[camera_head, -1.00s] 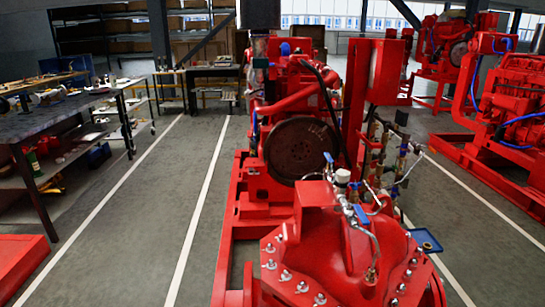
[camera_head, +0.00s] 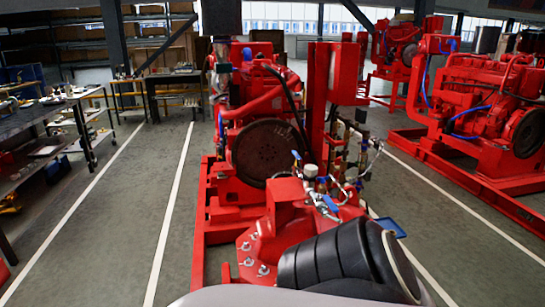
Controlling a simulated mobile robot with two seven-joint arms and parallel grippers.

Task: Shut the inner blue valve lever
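The red diesel pumpset (camera_head: 255,100) stands ahead of me, with the red pump casing (camera_head: 280,228) at its near end. Small blue levers show on the pipework above the casing. One blue lever (camera_head: 296,155) is upright beside a round white-faced gauge. Another blue lever (camera_head: 330,203) lies slanted lower and to the right. I cannot tell from this distance which is the inner one or whether their valves are open. A black ribbed and light grey part of my own arm covers the lower right of the casing. Neither gripper is in view.
A red control box (camera_head: 348,73) stands behind the pipework. Another red engine set (camera_head: 475,120) stands at right. Workbenches (camera_head: 60,120) line the left. The floor lane left of the pumpset is clear.

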